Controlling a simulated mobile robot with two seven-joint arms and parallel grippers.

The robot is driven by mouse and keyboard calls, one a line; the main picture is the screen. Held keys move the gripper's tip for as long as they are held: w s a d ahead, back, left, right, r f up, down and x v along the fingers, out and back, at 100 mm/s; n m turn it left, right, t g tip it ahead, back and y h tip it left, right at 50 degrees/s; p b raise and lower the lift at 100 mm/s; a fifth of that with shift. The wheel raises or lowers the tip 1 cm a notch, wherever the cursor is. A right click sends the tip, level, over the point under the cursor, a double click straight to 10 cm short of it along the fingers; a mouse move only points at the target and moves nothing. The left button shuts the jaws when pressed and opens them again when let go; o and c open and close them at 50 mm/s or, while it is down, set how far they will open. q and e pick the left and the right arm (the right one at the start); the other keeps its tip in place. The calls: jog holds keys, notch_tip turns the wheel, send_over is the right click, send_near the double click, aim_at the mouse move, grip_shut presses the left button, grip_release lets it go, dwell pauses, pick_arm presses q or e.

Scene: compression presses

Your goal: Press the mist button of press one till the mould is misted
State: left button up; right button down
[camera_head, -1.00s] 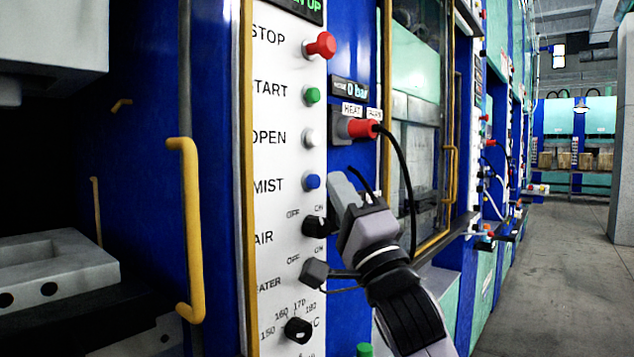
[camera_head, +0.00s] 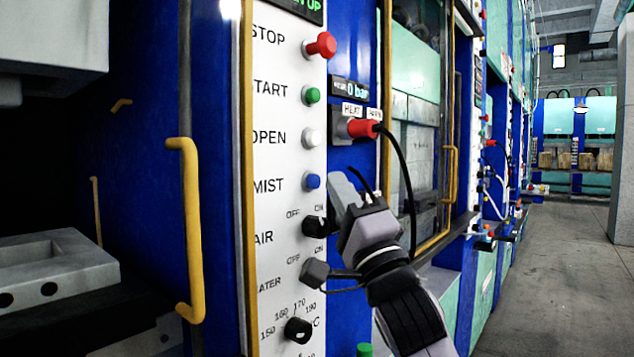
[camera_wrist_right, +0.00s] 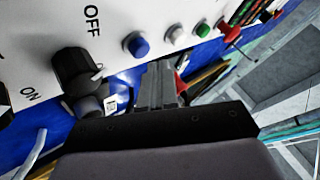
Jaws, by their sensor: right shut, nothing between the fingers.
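The blue mist button (camera_head: 312,181) sits on the white control panel (camera_head: 270,215) beside the word MIST. It also shows in the right wrist view (camera_wrist_right: 137,45), left of a white and a green button. My right gripper (camera_head: 343,186) is shut and empty. In the head view its tip appears just right of the mist button; in the wrist view its fingers (camera_wrist_right: 160,85) point toward the panel, with a gap to the button. The grey mould (camera_head: 70,262) lies in the open press at the left, its top looking dry. My left gripper is not in view.
The red stop (camera_head: 322,45), green start (camera_head: 312,95) and white open (camera_head: 311,137) buttons are above. The black air knob (camera_head: 316,227) is just below the mist button. A black cable (camera_head: 408,180) hangs behind my gripper. A yellow handle (camera_head: 190,230) stands left of the panel.

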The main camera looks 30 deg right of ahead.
dwell(0.6)
jog(key=shift+w+a, duration=0.15)
jog(key=shift+w, duration=0.25)
jog(key=shift+w+a, duration=0.2)
jog(key=shift+w, duration=0.25)
dwell(0.6)
dwell(0.4)
jog(key=shift+s+d, duration=0.35)
jog(key=shift+s, duration=0.5)
jog(key=s, duration=0.1)
jog(key=s+d, duration=0.1)
jog(key=s, duration=0.1)
jog(key=s+d+p, duration=0.1)
jog(key=shift+s, duration=0.3)
dwell(0.5)
